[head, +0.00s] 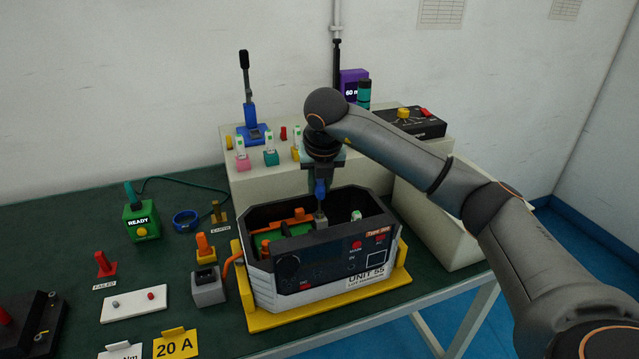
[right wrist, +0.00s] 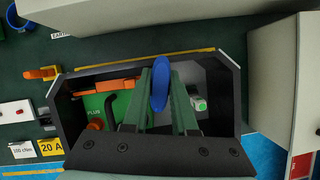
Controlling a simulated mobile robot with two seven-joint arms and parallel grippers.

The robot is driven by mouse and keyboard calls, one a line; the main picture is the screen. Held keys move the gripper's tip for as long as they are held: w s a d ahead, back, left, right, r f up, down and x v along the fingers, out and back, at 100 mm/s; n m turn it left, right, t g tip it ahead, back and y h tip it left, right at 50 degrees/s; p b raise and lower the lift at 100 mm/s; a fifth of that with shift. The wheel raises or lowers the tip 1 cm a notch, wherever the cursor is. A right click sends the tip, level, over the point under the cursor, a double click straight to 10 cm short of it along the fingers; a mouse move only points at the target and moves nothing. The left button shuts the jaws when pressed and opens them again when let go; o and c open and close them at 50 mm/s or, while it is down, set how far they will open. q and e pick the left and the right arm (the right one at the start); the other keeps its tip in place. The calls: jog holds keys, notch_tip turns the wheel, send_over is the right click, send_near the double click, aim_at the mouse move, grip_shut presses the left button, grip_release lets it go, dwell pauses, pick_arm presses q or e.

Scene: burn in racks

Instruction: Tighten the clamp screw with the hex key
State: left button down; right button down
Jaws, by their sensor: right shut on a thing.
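My right gripper (head: 321,178) points down over the open casing of the unit (head: 375,272). It is shut on the blue handle of the hex key (head: 320,190). In the right wrist view the blue handle (right wrist: 160,85) stands between the two green fingers. The handle's lower end reaches down toward a small grey block (head: 320,219) inside the casing. The key's tip and the clamp screw are hidden, so I cannot tell whether they touch. My left gripper is not in view.
The casing sits on a yellow base (head: 265,322). Inside are orange parts and a green board (right wrist: 94,112). A pale shelf (head: 240,190) with small coloured parts stands behind. A grey block with an orange cable (head: 208,289) stands left. The green table top is partly clear at left.

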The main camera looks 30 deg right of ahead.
jog(key=shift+r+p, duration=0.55)
jog(key=shift+r, duration=0.3)
dwell(0.8)
jog(key=shift+r+p, duration=0.5)
jog(key=shift+r, duration=0.1)
